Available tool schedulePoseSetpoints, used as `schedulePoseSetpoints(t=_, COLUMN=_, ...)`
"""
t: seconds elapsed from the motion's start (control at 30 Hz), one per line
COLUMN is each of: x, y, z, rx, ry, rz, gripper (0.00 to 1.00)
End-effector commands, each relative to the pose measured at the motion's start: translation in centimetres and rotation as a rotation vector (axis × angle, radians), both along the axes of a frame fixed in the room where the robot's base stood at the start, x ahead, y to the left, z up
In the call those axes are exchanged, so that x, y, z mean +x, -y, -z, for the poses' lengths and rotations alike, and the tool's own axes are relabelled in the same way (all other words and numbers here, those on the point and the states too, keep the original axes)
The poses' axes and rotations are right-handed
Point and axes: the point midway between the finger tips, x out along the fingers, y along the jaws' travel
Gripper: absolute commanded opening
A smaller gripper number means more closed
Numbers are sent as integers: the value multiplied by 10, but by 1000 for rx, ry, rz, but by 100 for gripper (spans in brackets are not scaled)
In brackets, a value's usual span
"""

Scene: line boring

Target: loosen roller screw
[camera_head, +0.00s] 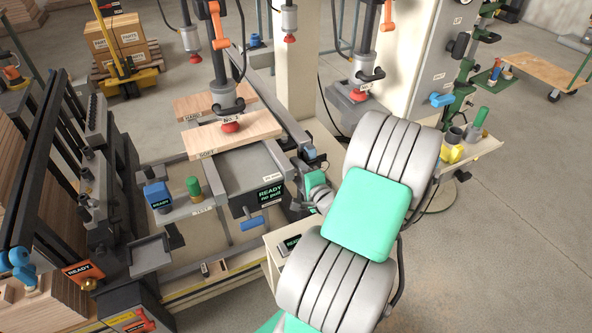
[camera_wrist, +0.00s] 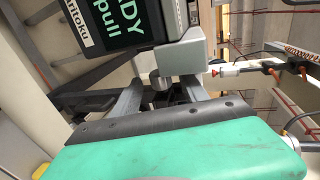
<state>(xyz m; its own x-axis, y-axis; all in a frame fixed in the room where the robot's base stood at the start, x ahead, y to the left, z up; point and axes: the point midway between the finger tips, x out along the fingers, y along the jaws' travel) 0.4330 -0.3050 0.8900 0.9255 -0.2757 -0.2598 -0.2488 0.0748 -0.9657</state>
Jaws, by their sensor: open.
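No part is clearly marked as the roller screw, and I cannot tell which one it is. My gripper (camera_wrist: 160,92) is open in the wrist view, its two grey fingers pointing at the machine. A short grey cylinder (camera_wrist: 160,84) shows between the fingers; I cannot tell whether they touch it. In the head view this display (camera_head: 271,194) is left of my green-and-grey wrist, and the fingertips are hard to make out.
Boards (camera_head: 236,132) lie under a spindle with a red tip (camera_head: 231,127). A blue box (camera_head: 158,195) and a green-topped cylinder (camera_head: 194,188) stand left on a shelf. A blue handle (camera_head: 252,222) sits below the display. An orange "READY" sign (camera_head: 84,269) is at lower left. Open floor lies right.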

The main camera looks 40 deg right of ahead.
Motion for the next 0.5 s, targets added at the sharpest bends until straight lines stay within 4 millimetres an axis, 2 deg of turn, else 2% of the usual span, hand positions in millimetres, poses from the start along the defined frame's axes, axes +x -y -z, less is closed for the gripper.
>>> schedulePoseSetpoints(t=0.1, x=6, y=1, z=1, rx=0, ry=2, rz=-1, gripper=52)
schedulePoseSetpoints(t=0.3, x=7, y=0, z=1, rx=0, ry=1, rz=-3, gripper=51)
schedulePoseSetpoints(t=0.5, x=7, y=0, z=1, rx=0, ry=1, rz=-3, gripper=34)
